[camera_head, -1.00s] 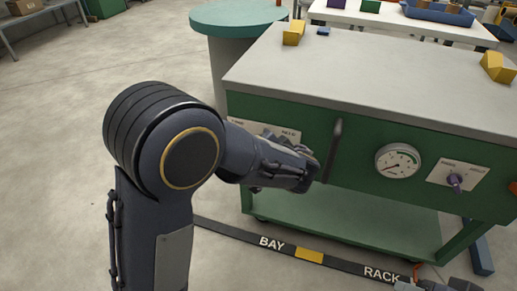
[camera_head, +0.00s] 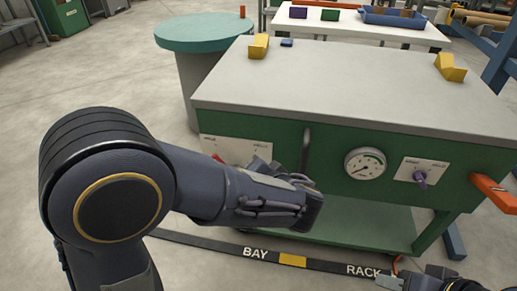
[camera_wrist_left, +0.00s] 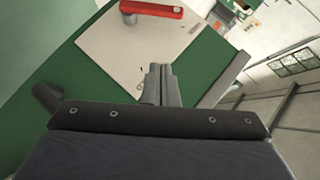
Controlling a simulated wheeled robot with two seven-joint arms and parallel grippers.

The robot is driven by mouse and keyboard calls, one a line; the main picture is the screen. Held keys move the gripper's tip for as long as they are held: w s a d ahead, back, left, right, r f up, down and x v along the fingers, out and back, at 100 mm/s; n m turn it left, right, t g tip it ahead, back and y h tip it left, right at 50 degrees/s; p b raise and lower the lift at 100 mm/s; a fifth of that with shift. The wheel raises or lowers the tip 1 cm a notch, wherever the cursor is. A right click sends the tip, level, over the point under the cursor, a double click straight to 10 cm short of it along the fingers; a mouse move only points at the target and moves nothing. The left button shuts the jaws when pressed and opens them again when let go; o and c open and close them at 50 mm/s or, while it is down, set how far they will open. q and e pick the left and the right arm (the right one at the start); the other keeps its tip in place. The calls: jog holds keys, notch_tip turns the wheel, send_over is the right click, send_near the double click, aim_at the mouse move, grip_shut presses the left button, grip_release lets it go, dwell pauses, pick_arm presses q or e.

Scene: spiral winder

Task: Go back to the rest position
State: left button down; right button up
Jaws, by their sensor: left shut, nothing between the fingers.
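My left arm comes in from the left, in front of the green machine cabinet (camera_head: 335,137). My left gripper (camera_head: 262,168) is partly hidden behind its own wrist in the head view. In the left wrist view its two grey fingers (camera_wrist_left: 161,82) are together and empty, in front of a white plate (camera_wrist_left: 125,50) with a red lever (camera_wrist_left: 150,9). The fingers look clear of the lever. The plate also shows in the head view (camera_head: 245,152). My right gripper (camera_head: 388,283) is at the lower right edge, largely cut off; its opening is unclear.
A dark upright handle (camera_head: 305,150), a gauge (camera_head: 365,163) and a purple knob (camera_head: 420,177) are on the cabinet front. An orange bar (camera_head: 493,192) juts out at its right. A round teal table (camera_head: 203,32) stands behind left. Open floor (camera_head: 100,75) lies left.

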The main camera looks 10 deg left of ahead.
pick_arm(q)
jog(key=s+a+f+n+g+h, duration=0.3)
jog(key=s+a+g, duration=0.4)
jog(key=s+a, duration=0.4)
jog(key=s+r+n+t+h, duration=0.2)
jog(key=s+n+h, duration=0.2)
jog(key=s+h, duration=0.6)
notch_tip(320, 180, up, 32)
jog(key=s+y+p, duration=0.1)
jog(key=p, duration=3)
jog(key=shift+s+y, duration=0.3)
